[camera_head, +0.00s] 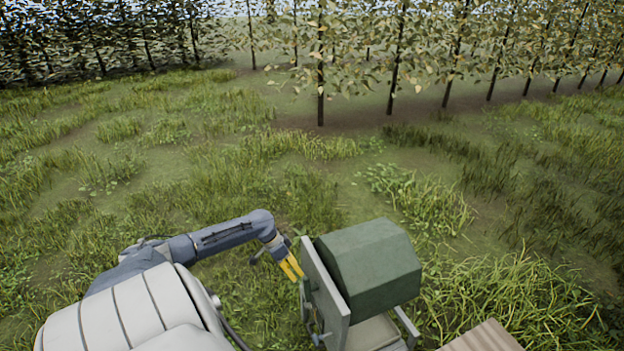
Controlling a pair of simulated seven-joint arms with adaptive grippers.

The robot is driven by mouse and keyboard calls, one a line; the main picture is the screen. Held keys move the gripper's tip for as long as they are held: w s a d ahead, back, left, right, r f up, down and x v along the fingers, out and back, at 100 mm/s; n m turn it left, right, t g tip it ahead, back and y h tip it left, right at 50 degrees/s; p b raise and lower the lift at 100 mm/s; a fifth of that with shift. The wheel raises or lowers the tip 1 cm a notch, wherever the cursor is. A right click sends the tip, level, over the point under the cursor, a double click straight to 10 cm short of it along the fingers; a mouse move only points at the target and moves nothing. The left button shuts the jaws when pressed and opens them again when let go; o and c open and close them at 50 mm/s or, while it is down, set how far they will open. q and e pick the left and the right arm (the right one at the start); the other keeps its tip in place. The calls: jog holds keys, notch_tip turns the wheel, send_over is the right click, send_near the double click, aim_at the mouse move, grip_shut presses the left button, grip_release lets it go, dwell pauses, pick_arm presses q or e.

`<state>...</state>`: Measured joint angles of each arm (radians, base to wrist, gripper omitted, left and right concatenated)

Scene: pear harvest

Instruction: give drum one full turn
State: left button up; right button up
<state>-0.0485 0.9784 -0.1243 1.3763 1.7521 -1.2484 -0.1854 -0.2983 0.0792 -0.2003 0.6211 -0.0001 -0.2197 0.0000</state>
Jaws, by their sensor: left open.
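The green drum (372,265) lies on its side in a pale grey frame (327,284) at the lower middle of the head view. My left gripper (292,270), with yellow fingers, is just left of the frame's upright side plate. It is open, and I see nothing between its fingers. The fingertips are close to the plate; I cannot tell if they touch it. Small fittings (318,330) show low on the plate's left face, too small to make out clearly. My right gripper is not in view.
A wooden slatted surface (485,338) stands at the bottom edge, right of the drum. Grass tufts (520,305) surround the frame. Rows of trees (320,60) stand at the back, with open grass in front of them.

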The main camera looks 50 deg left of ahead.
aim_at(311, 292)
pick_arm(q)
jog(key=x, duration=1.4)
jog(key=shift+f, duration=0.25)
jog(key=shift+o, duration=0.3)
grip_shut()
